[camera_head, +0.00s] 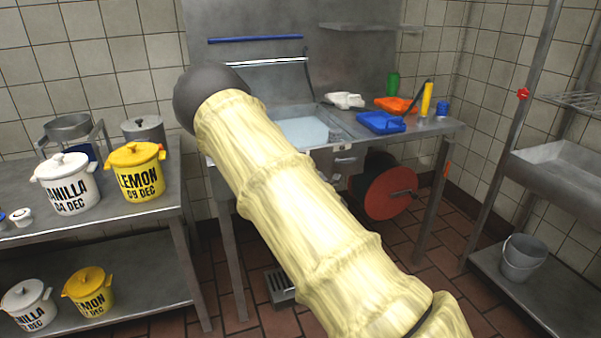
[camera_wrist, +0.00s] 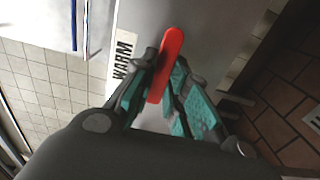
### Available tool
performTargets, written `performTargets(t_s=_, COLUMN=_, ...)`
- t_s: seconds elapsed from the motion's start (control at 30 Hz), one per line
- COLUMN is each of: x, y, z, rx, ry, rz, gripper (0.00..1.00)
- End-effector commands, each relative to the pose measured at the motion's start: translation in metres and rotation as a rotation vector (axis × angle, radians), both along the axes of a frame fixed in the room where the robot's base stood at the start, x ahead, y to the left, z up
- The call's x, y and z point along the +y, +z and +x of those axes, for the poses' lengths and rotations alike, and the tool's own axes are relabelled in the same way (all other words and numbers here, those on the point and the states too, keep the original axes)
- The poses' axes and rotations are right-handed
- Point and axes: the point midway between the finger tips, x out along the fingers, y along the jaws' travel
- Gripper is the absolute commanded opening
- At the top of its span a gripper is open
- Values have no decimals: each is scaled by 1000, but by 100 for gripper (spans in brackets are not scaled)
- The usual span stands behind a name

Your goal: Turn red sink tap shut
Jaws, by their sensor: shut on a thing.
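The red tap lever (camera_wrist: 171,50) shows in the wrist view as a narrow red bar, tilted with its upper end to the right. It stands against a grey metal panel beside a white label reading "WARM" (camera_wrist: 123,58). My gripper (camera_wrist: 165,76) has its teal-padded fingers on both sides of the lever and is shut on it. In the head view my arm, in a pale yellow sleeve, reaches to the sink (camera_head: 303,131) area. Its dark end hides the gripper and the tap there.
The sink counter holds a blue tray (camera_head: 381,122), an orange item (camera_head: 396,104) and a yellow bottle (camera_head: 427,99). A hose reel (camera_head: 388,192) hangs below. Left, a steel table carries vanilla (camera_head: 68,182) and lemon (camera_head: 135,172) pots. A rack with a bucket (camera_head: 522,257) stands right.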

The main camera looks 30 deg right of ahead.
Motion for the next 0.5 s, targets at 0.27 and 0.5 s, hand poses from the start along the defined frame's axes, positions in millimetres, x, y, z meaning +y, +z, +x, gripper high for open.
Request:
performTargets(t_s=0.27, x=-1, y=-1, z=-1, rx=2, ry=-2, rz=-1, gripper=17)
performTargets(t_s=0.5, x=1, y=-1, z=0, rx=2, ry=0, rz=0, gripper=38)
